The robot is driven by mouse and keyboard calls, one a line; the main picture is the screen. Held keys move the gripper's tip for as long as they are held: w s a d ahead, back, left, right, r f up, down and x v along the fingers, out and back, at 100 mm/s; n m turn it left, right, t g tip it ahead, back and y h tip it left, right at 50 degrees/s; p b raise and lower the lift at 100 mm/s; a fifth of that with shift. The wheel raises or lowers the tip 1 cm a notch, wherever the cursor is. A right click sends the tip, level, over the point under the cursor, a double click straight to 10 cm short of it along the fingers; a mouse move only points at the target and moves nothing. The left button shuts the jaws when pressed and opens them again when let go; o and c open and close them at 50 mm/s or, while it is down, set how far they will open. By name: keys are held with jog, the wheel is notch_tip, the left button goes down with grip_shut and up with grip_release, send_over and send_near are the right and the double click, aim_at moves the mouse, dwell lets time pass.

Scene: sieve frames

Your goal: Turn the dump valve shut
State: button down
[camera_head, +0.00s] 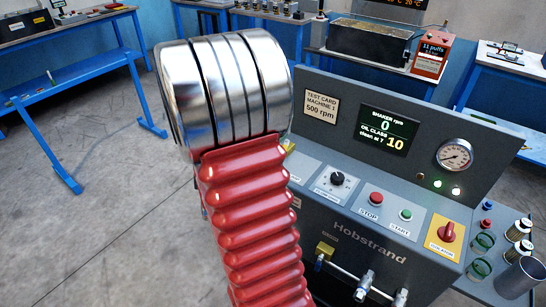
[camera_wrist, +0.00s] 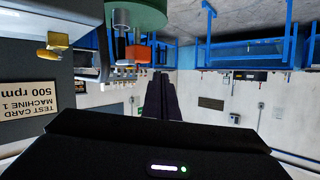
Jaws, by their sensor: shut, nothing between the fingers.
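My gripper (camera_wrist: 163,98) shows in the wrist view as dark fingers, closed together with nothing between them. In the head view my arm hides it. No part is labelled as the dump valve, so I cannot tell which it is. A yellow part (camera_wrist: 58,42) lies farther left. In the head view a brass-coloured fitting (camera_head: 324,253) and steel taps (camera_head: 366,284) are on the lower machine front.
The grey Hobstrand machine (camera_head: 372,246) has a red stop button (camera_head: 376,198), a green start button (camera_head: 406,214), a red isolator knob (camera_head: 447,232) and a gauge (camera_head: 455,155). Jars (camera_head: 518,229) stand at its right. Blue benches (camera_head: 75,67) are behind; floor at left is clear.

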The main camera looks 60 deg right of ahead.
jog(key=w+a+r+n+y, duration=0.2)
jog(key=a+r+n+y, duration=0.15)
jog(key=a, duration=0.65)
jog(key=w+a+r+n+y, duration=0.15)
jog(key=a+r+y, duration=0.25)
jog(key=a, duration=0.7)
jog(key=s+a+r+n+g+y, duration=0.1)
jog(key=s+a+r+n+g, duration=0.1)
jog(key=s+a, duration=0.5)
jog(key=s+a+r+n+g+y, duration=0.2)
jog(key=s+a+r+n, duration=0.2)
jog(key=s+a, duration=0.3)
jog(key=s, duration=0.4)
jog(key=shift+a, duration=0.25)
